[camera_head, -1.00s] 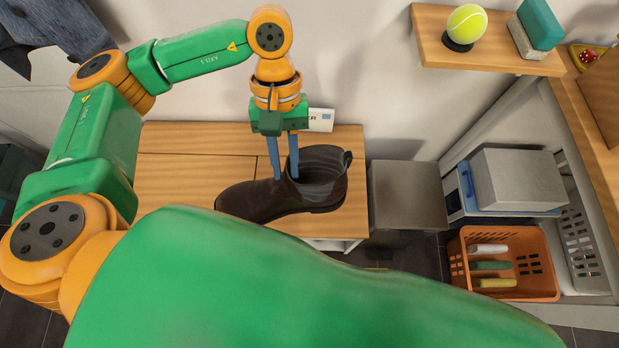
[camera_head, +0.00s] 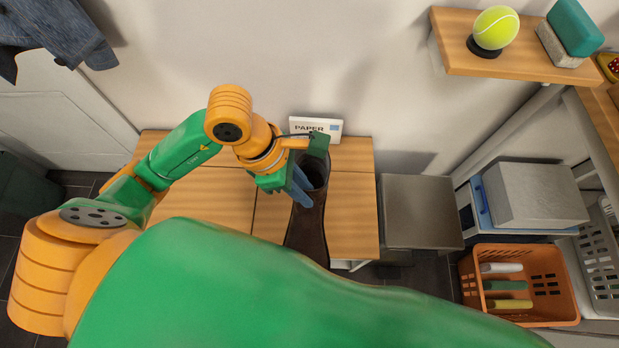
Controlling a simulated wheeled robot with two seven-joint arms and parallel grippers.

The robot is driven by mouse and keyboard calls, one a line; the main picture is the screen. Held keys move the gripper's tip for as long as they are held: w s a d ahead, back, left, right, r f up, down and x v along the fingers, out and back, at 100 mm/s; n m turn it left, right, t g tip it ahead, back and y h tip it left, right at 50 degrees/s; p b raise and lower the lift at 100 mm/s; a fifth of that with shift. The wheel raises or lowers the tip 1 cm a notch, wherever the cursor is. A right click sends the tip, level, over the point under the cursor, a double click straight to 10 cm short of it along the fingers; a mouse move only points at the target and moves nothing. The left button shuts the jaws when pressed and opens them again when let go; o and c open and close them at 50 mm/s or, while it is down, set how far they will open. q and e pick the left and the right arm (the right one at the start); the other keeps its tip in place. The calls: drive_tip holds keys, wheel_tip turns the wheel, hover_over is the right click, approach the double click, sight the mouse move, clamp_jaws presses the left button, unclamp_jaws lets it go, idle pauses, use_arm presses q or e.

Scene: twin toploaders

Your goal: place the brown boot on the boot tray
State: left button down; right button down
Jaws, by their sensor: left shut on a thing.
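The brown boot (camera_head: 308,232) is dark, with its open top towards the back and its toe end pointing towards me. My left gripper (camera_head: 304,187) is shut on the boot near the top of its shaft, with blue fingers at its rim. The boot shows in front of the wooden bench top; I cannot tell whether it touches it. My green arm hides the front end of the boot. I cannot make out a boot tray for certain. My right gripper is not in view.
The wooden bench (camera_head: 215,200) has bare room left of the boot. A paper box (camera_head: 316,124) stands at its back. A grey square-topped block (camera_head: 420,210) stands right of it. An orange basket (camera_head: 520,260) and a wall shelf (camera_head: 455,55) with a tennis ball (camera_head: 495,28) are farther right.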

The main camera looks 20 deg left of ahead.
sight(297, 155)
use_arm(q)
drive_tip(key=w+a+f, duration=0.1)
drive_tip(key=w, duration=0.1)
drive_tip(key=w+f, duration=0.1)
drive_tip(key=w, duration=0.1)
drive_tip(key=w+a+f, duration=0.1)
drive_tip(key=w, duration=0.2)
drive_tip(key=shift+a+f, duration=0.1)
drive_tip(key=shift+a, duration=0.25)
drive_tip(key=w+f, duration=0.1)
drive_tip(key=f, duration=0.2)
drive_tip(key=w+a+f, duration=0.1)
drive_tip(key=w+f, duration=0.1)
drive_tip(key=f, duration=0.1)
drive_tip(key=w+a+f, duration=0.1)
drive_tip(key=f, duration=0.2)
drive_tip(key=shift+w+f+b, duration=0.1)
drive_tip(key=shift+w+b, duration=0.2)
drive_tip(key=shift+w, duration=0.05)
drive_tip(key=c, duration=0.8)
unclamp_jaws()
drive_tip(key=shift+s, duration=0.1)
drive_tip(key=shift+o, duration=0.2)
